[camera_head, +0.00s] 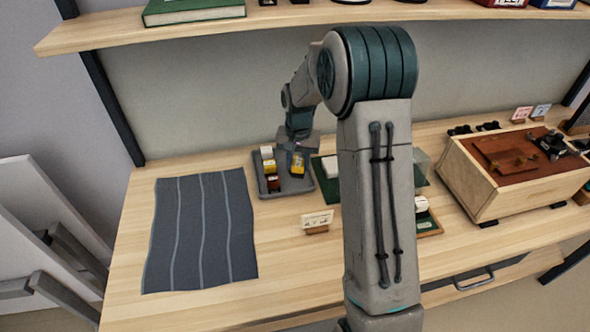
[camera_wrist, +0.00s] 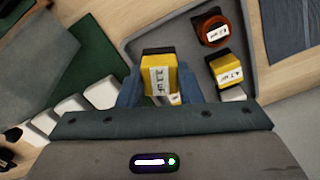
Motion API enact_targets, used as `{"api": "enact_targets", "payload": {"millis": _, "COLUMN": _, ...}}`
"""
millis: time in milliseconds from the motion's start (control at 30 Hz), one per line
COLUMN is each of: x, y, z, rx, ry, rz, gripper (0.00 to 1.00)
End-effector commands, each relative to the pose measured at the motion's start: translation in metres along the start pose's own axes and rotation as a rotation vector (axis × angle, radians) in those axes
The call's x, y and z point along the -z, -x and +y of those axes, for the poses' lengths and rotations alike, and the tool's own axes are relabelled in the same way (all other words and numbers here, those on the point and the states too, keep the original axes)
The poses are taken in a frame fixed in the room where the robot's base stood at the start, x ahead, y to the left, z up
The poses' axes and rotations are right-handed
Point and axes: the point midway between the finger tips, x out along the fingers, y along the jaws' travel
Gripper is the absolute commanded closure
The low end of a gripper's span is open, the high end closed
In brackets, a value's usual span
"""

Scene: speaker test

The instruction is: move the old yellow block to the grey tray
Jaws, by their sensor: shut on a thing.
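My gripper (camera_wrist: 158,92) is shut on a yellow block (camera_wrist: 158,64) with a white label. In the head view, my gripper (camera_head: 297,150) and the held yellow block (camera_head: 298,168) are over the right part of the grey tray (camera_head: 296,188). I cannot tell whether the block touches the tray floor. The grey tray (camera_wrist: 182,40) also shows in the wrist view. It holds a second labelled yellow block (camera_wrist: 226,68), a round red-brown piece (camera_wrist: 212,22) and a white block (camera_wrist: 232,94). The held block's label writing is too small to read.
A green mat (camera_wrist: 85,55) with several white blocks (camera_wrist: 100,92) lies beside the tray. A dark striped cloth (camera_head: 200,235) covers the table's left part. A small card stand (camera_head: 317,222) is in front; a wooden box (camera_head: 480,185) stands right. A shelf (camera_head: 270,20) hangs above.

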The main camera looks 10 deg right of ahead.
Motion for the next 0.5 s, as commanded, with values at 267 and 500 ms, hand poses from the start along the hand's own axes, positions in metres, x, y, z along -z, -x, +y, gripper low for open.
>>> {"api": "enact_targets", "payload": {"millis": 267, "x": 0.000, "y": -0.026, "z": 0.000, "rx": -0.001, "ry": 0.000, "rz": -0.003, "gripper": 0.90}}
{"api": "enact_targets", "payload": {"millis": 500, "x": 0.000, "y": -0.046, "z": 0.000, "rx": 0.000, "ry": -0.001, "rz": 0.001, "gripper": 0.90}}
